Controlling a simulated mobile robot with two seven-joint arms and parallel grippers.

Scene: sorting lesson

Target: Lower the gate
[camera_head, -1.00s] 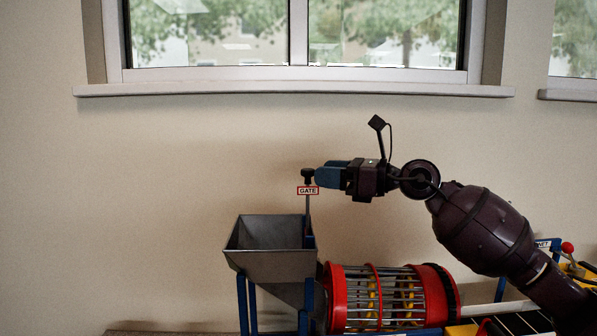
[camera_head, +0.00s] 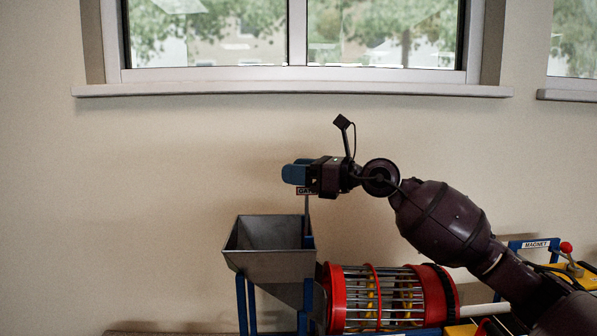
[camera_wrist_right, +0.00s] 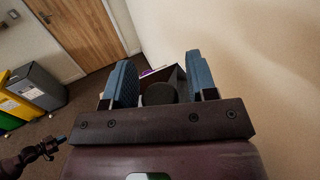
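The gate's rod (camera_head: 307,211) rises from the right side of a grey metal hopper (camera_head: 268,264). Its GATE label (camera_head: 303,191) is partly covered by my right gripper (camera_head: 296,173), which is level at the top of the rod. The gate's dark round knob (camera_wrist_right: 159,93) lies between the two blue fingers of my right gripper (camera_wrist_right: 160,83) in the right wrist view. The fingers are apart, with a narrow gap on each side of the knob. In the head view the knob is hidden. My left gripper (camera_wrist_right: 54,143) seems to show small at the wrist view's lower left; its opening is unclear.
A red barred drum (camera_head: 371,297) lies right of the hopper. A MAGNET sign (camera_head: 536,245) and a red-knobbed lever (camera_head: 566,248) stand further right, behind my right arm. The wall and window sill (camera_head: 290,90) are behind. The space left of the hopper is clear.

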